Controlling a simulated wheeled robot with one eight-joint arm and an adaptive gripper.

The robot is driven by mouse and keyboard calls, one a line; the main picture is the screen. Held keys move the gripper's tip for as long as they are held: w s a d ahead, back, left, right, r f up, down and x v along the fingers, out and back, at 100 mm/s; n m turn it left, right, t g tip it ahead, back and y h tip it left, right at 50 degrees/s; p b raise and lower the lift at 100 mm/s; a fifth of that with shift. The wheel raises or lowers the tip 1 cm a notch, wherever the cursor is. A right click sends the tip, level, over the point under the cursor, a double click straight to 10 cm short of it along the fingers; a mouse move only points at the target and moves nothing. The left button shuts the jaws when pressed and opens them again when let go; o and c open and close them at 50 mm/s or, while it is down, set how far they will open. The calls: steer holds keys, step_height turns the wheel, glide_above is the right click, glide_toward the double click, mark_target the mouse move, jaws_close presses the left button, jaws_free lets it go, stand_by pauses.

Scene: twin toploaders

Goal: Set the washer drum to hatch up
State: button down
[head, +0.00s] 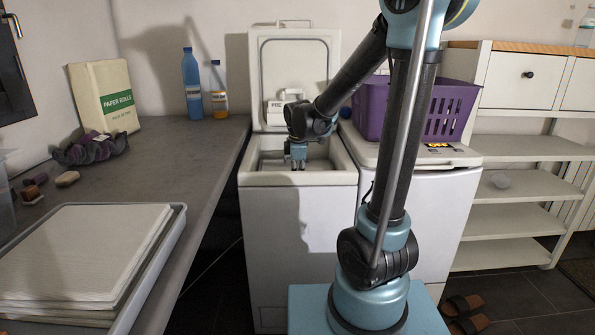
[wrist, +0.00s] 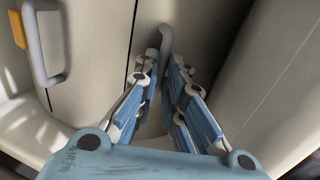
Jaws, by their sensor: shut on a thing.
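The left toploader washer (head: 298,215) stands with its lid (head: 292,65) raised. My gripper (head: 298,162) reaches down into its open top. In the wrist view, my gripper (wrist: 168,75) points at a pale, smooth surface that looks like the drum (wrist: 100,60), crossed by a dark seam. The fingers are shut on a grey bar-shaped handle (wrist: 167,38) between their tips. A second grey handle (wrist: 36,45), with an orange piece beside it, is at the upper left and apart from the fingers. The head view hides the drum inside the tub, so I cannot tell the hatch's direction.
The right toploader (head: 440,205) is closed, with a purple basket (head: 455,108) on it. A grey counter (head: 205,150) at left holds a blue bottle (head: 192,85), a paper-rolls bag (head: 105,95) and a tray (head: 160,260). The tub walls leave little room around my gripper.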

steer(key=c, duration=1.7)
jaws_free()
steer(key=shift+v, duration=6)
